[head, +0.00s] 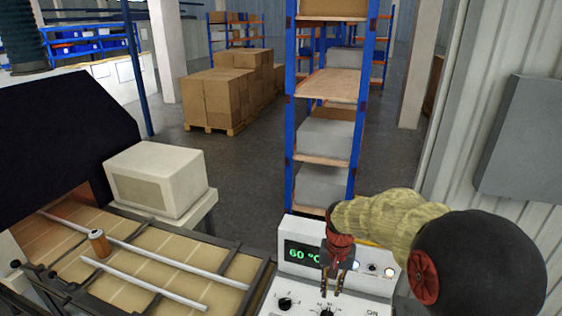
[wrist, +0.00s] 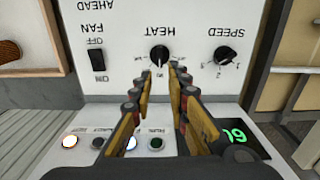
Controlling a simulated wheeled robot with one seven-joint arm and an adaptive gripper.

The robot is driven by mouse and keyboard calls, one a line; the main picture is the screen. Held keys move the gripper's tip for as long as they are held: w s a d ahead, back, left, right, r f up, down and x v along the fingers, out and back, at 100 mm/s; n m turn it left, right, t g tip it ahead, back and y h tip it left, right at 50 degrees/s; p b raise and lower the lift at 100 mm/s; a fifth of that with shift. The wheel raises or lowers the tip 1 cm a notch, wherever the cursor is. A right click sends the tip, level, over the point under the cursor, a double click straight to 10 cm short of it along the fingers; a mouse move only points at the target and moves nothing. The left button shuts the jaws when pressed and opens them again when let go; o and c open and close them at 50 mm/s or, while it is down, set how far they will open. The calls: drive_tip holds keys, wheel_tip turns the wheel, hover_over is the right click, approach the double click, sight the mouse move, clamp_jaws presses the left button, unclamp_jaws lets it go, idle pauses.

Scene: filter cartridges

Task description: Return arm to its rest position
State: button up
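My gripper (head: 332,291) is over the white control panel (head: 300,258) at the lower right of the head view. In the wrist view, the fingers of my gripper (wrist: 161,70) are apart with an empty gap between them. Their tips point at the black HEAT knob (wrist: 160,54), which shows just beyond them. I cannot tell whether they touch it. The panel's green display (head: 303,254) reads 60 °C. My arm reaches in from the right.
An orange-brown cartridge (head: 99,243) stands on the tan conveyor (head: 140,262) at left. A beige box unit (head: 155,178) stands behind it. The SPEED knob (wrist: 224,55) and FAN switch (wrist: 97,60) flank the HEAT knob. Blue shelving (head: 290,130) stands beyond the panel; a grey wall box (head: 525,140) is at right.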

drive_tip(key=s+r+n+t+b, duration=0.2)
drive_tip(key=s+r+b, duration=0.2)
drive_tip(key=s, duration=0.8)
drive_tip(key=s+r+n+t+b, duration=0.2)
drive_tip(key=s+r, duration=0.4)
drive_tip(key=s, duration=0.7)
drive_tip(key=shift+r+t+b, duration=0.35)
drive_tip(key=shift+t+b, duration=0.45)
drive_tip(key=shift+b, duration=0.1)
